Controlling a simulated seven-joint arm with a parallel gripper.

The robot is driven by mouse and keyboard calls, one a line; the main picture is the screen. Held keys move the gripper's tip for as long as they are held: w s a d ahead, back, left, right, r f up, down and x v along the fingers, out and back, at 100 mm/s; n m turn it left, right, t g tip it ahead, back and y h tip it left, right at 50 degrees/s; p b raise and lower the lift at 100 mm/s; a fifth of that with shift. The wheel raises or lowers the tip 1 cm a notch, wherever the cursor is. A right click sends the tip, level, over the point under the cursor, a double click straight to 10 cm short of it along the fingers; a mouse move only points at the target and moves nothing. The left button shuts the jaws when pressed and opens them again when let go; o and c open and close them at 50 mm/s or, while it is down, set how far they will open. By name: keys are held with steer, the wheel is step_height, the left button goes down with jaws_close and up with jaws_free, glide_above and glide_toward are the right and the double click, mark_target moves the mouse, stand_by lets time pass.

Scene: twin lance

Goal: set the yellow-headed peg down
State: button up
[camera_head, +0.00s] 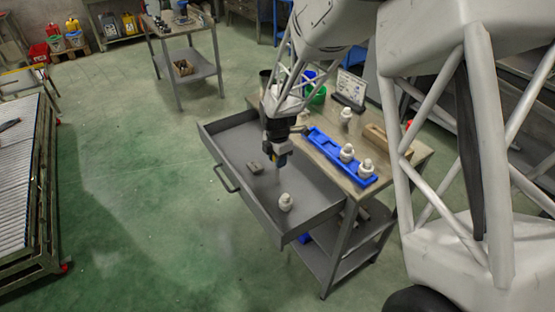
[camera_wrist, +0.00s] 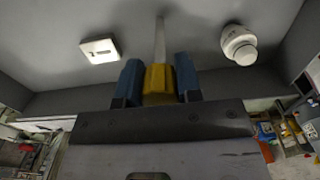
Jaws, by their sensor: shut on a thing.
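The yellow-headed peg (camera_wrist: 158,82) is between the two blue fingertips of my gripper (camera_wrist: 158,84) in the wrist view. Its yellow head is gripped and its thin pale shaft points away from the gripper. In the head view my gripper (camera_head: 277,160) is over the open grey drawer (camera_head: 228,146), with the peg's shaft (camera_head: 278,176) hanging below it. Whether the shaft's tip touches the drawer floor I cannot tell.
A blue tray (camera_head: 330,150) with white pieces sits on the bench top (camera_head: 384,181).

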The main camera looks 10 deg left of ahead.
steer(key=shift+f, duration=0.3)
steer(key=o, duration=0.9)
steer(key=shift+r, duration=0.15)
step_height(320, 180, up, 12)
steer(key=shift+f, duration=0.1)
stand_by(1.1)
